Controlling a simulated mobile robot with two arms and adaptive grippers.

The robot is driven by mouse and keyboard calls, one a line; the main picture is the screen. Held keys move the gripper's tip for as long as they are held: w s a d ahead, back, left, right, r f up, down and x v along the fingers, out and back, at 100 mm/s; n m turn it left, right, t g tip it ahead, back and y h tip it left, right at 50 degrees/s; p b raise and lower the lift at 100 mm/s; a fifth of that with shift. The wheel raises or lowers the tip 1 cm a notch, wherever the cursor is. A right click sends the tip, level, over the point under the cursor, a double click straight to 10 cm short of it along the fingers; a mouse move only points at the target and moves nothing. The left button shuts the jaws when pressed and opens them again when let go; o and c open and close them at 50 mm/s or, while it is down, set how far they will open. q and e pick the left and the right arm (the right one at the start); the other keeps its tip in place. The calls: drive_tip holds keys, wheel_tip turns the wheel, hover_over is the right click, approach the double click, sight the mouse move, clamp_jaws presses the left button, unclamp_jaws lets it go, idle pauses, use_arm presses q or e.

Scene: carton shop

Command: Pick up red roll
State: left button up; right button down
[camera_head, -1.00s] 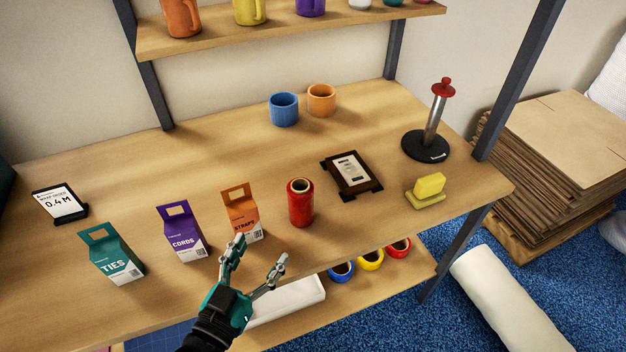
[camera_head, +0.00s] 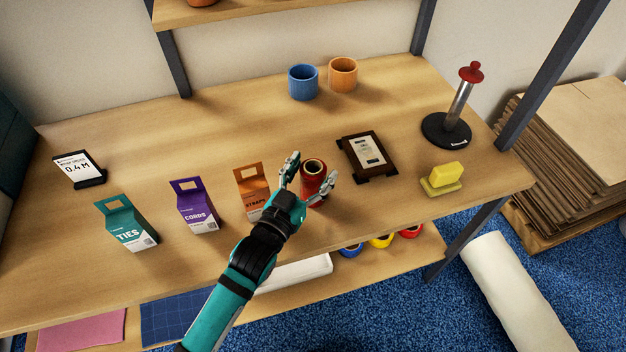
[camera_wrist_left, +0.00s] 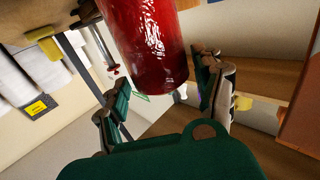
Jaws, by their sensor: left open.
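The red roll (camera_head: 314,170) stands upright on the tabletop, between the orange STRAPS carton and the dark framed plaque. My left gripper (camera_head: 309,178) is open at the roll, one finger on each side of it in the head view. In the left wrist view the glossy red roll (camera_wrist_left: 150,45) fills the upper middle, between the two spread fingers (camera_wrist_left: 160,98). A gap shows between the roll and the right-hand finger. My right gripper is not in view.
The orange STRAPS carton (camera_head: 251,191) stands close left of my gripper, with the purple CORDS carton (camera_head: 195,208) and teal TIES carton (camera_head: 126,226) farther left. The plaque (camera_head: 366,156) lies close right. Blue (camera_head: 303,83) and orange (camera_head: 343,75) cups stand behind.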

sight(319, 160)
use_arm(q)
drive_tip(key=p+x, duration=0.1)
drive_tip(key=x, duration=0.3)
drive_tip(key=shift+w+d+r, duration=0.1)
drive_tip(key=shift+w, duration=0.3)
drive_tip(key=shift+w+d, duration=0.1)
drive_tip(key=shift+w, duration=0.05)
drive_tip(key=c, duration=0.8)
clamp_jaws()
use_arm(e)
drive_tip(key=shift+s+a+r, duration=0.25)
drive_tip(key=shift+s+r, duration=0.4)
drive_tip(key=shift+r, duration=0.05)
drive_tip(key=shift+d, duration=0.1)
